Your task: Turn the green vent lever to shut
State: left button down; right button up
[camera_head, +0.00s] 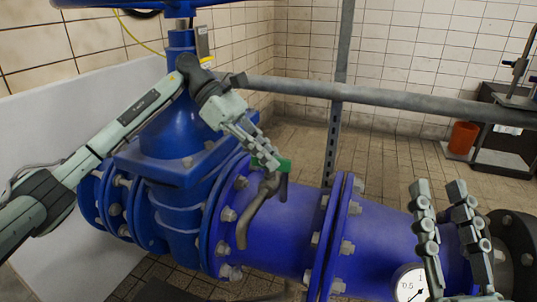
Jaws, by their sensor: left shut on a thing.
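The green vent lever (285,165) sits on top of a small brass vent tap (268,190), whose curved spout (242,232) hangs down in front of the big blue pipe. My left gripper (266,158) reaches down from the upper left and is shut on the green lever. Its fingers hide part of the lever, so its exact angle is hard to tell. My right gripper (441,190) is at the lower right, pointing up in front of the pipe. Its two fingers are spread apart with nothing between them.
The blue flanged pipe (385,235) runs across the front, with a blue valve body (175,145) on the left. A pressure gauge (409,287) is by my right gripper. A grey rail (390,98) crosses behind. An orange bucket (462,138) stands at the back right.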

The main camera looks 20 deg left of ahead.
pick_arm(q)
jog(key=shift+s+f, duration=0.15)
jog(key=shift+f, duration=0.25)
jog(key=c, duration=1.6)
grip_release()
jog(key=shift+a, duration=0.1)
jog(key=shift+r, duration=0.1)
jog(key=shift+r, duration=0.15)
jog(key=v, duration=1.2)
